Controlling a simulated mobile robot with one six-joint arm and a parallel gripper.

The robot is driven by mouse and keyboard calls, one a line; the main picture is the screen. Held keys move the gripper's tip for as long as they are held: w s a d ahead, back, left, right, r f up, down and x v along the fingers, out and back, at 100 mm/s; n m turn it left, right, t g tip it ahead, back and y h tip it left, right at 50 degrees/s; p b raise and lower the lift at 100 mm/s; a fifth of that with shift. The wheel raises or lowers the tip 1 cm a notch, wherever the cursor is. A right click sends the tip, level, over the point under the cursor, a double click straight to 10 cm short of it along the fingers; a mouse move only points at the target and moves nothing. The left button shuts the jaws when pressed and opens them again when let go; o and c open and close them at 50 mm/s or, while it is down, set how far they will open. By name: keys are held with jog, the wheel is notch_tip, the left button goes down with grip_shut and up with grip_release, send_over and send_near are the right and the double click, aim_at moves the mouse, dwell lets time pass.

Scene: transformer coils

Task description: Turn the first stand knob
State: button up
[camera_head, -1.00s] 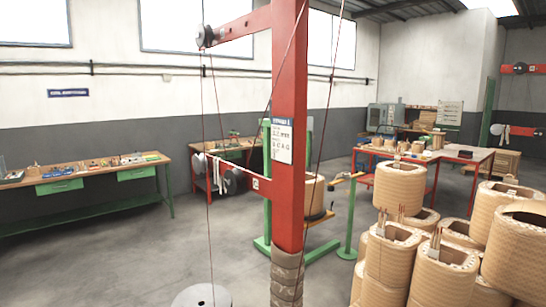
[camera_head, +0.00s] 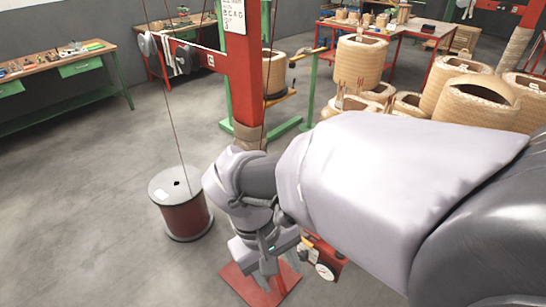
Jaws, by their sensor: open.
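The red stand (camera_head: 243,90) rises left of centre, with a white label near the top and a tan wrapped section lower down. A red box with a round white dial (camera_head: 325,271) shows low on it, right of my gripper. I cannot make out the knob for certain; my arm covers much of the stand's lower part. My gripper (camera_head: 267,277) points down, open, in front of the lower stand and above its red base plate (camera_head: 240,284). I see nothing between its fingers. Whether it touches the stand is unclear.
A dark red wire spool (camera_head: 186,213) stands on the floor left of my gripper, with wire running up from it. Tan wound coils (camera_head: 357,60) crowd the right side. A workbench (camera_head: 70,70) stands at far left. The floor at left is clear.

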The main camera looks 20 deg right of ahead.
jog(key=w+f+n+g+h+p, duration=0.1)
jog(key=w+f+n+g+h, duration=0.15)
jog(key=f+n+h, duration=0.4)
jog(key=n+t+h+p, duration=0.3)
jog(key=n+t+h, duration=0.4)
jog(key=n+t, duration=0.7)
send_near(301, 258)
jog(key=shift+n+g, duration=0.65)
jog(key=shift+g, duration=0.1)
jog(key=x, duration=0.3)
jog(key=b+x, duration=0.1)
jog(key=x, duration=0.5)
jog(key=shift+w+r+b, duration=0.35)
jog(key=shift+w+b, duration=0.05)
jog(key=shift+c, duration=0.4)
grip_shut()
